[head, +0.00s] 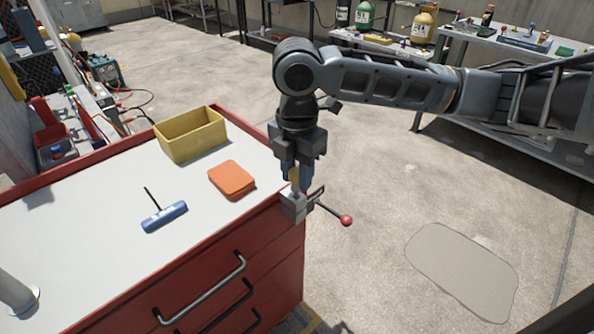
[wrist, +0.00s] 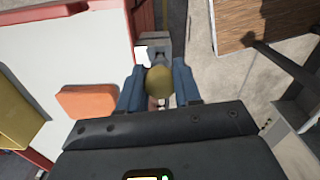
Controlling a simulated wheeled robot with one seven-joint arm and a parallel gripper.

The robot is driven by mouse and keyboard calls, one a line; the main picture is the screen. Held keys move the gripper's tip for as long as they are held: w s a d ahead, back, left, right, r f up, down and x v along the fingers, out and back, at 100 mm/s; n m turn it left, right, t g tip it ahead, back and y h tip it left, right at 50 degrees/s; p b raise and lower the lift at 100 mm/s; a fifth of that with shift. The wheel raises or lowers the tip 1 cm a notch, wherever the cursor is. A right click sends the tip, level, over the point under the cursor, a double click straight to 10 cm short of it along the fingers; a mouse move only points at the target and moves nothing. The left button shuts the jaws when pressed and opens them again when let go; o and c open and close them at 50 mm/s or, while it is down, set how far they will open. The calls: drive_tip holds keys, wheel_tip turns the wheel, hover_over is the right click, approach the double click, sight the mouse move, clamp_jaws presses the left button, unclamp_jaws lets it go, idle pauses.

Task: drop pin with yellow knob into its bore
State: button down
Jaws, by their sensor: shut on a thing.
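The pin's yellow knob (wrist: 160,79) sits between the two blue fingers of my gripper (wrist: 158,90) in the wrist view. My gripper (head: 292,173) is shut on it and points down at the corner of the red cabinet (head: 262,262) in the head view. A small yellow strip of the knob (head: 294,176) shows there between the fingers. Directly below is a grey block (head: 294,208) at the cabinet's corner, also seen in the wrist view (wrist: 180,48). The pin's shank and the bore are mostly hidden, so I cannot tell whether the pin is in the bore.
A lever with a red ball (head: 346,220) sticks out right of the block. On the cabinet top are an orange cloth-like pad (head: 232,179), a yellow bin (head: 190,136) and a blue T-handled tool (head: 164,217).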

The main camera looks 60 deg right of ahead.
drive_tip(key=shift+f+b, duration=0.35)
drive_tip(key=shift+f, duration=0.25)
drive_tip(key=c, duration=0.7)
unclamp_jaws()
